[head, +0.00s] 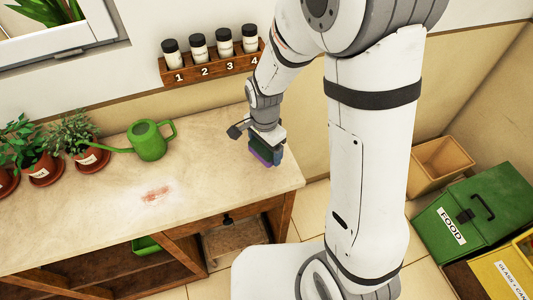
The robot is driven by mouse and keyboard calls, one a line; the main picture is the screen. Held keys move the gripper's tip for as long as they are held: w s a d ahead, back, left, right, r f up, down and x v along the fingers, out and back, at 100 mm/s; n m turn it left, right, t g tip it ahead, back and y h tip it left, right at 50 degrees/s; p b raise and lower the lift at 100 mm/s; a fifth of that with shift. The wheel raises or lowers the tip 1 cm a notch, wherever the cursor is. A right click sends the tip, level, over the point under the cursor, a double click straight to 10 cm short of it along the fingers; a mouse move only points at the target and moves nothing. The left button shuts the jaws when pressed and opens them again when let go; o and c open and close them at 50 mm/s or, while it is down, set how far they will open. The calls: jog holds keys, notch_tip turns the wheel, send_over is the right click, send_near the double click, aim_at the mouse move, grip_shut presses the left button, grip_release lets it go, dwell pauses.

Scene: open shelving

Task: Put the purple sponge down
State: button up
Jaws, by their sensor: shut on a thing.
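The purple sponge (261,158) is in the head view, at the right part of the worktop (205,185). My gripper (268,146) points down from above and is shut on the sponge. A dark layer of the sponge shows above its purple lower part. The sponge is at or just above the worktop; I cannot tell whether it touches. The fingers partly hide it.
A green watering can (148,141) and potted plants (75,135) stand at the left. A reddish stain (156,194) marks the worktop's middle. A rack of numbered jars (212,66) hangs on the wall. Bins (480,215) stand at the right. The worktop around the stain is clear.

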aim_at(265, 156)
jog(key=shift+s+f, duration=0.1)
jog(key=shift+f, duration=2)
jog(key=shift+f, duration=0.1)
jog(key=shift+f, duration=0.15)
jog(key=o, duration=1)
jog(key=shift+c, duration=0.2)
jog(key=shift+r, duration=0.2)
